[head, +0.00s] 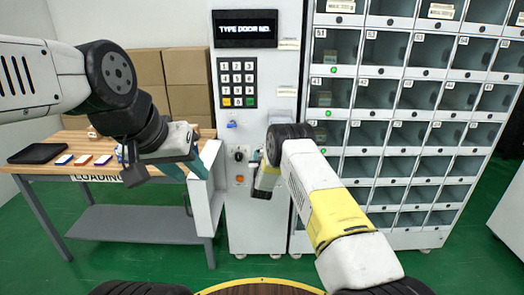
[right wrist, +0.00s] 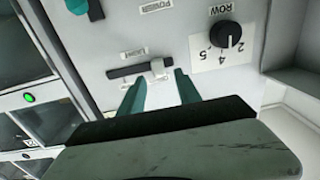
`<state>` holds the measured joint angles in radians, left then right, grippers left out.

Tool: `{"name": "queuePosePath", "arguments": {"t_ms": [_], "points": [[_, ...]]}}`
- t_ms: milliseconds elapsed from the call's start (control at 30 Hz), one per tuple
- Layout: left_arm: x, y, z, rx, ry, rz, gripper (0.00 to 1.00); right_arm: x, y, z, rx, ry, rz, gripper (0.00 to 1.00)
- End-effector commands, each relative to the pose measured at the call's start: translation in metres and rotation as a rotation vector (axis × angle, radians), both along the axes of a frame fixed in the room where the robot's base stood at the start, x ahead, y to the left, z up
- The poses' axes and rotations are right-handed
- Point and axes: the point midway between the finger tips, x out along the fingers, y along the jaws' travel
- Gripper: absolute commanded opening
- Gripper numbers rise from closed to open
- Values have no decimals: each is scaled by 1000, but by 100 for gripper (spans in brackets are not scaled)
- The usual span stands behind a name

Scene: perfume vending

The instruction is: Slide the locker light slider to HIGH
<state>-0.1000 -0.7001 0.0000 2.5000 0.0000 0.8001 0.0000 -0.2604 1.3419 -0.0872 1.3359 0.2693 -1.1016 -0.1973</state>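The light slider (right wrist: 140,70) is on the pale control panel in the right wrist view. In the head view my right gripper (head: 258,172) is at the column front, covering the slider. My left gripper (head: 186,168) is open and empty beside the column.
A ROW dial (right wrist: 224,36) is right of the slider in the wrist view. The column has a keypad (head: 237,82) and display (head: 245,28). Lockers (head: 400,130) stand on the right. A loading table (head: 45,150) with small boxes and a white open panel (head: 206,195) are left.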

Motion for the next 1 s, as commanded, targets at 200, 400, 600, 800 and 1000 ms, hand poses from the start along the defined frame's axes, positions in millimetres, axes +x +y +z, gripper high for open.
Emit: {"name": "queuePosePath", "arguments": {"t_ms": [200, 400, 600, 800, 1000], "points": [[0, 0, 0, 0, 0, 0, 36, 23, -1, 0, 1, 0, -1, 40], [0, 0, 0, 0, 0, 0, 36, 29, -1, 0, 0, 1, 0, 40], [0, 0, 0, 0, 0, 0, 36, 28, -1, 0, 0, 1, 0, 36], [0, 0, 0, 0, 0, 0, 36, 28, 0, 0, 0, 1, 0, 0], [0, 0, 0, 0, 0, 0, 36, 28, 0, 0, 0, 1, 0, 0]]}}
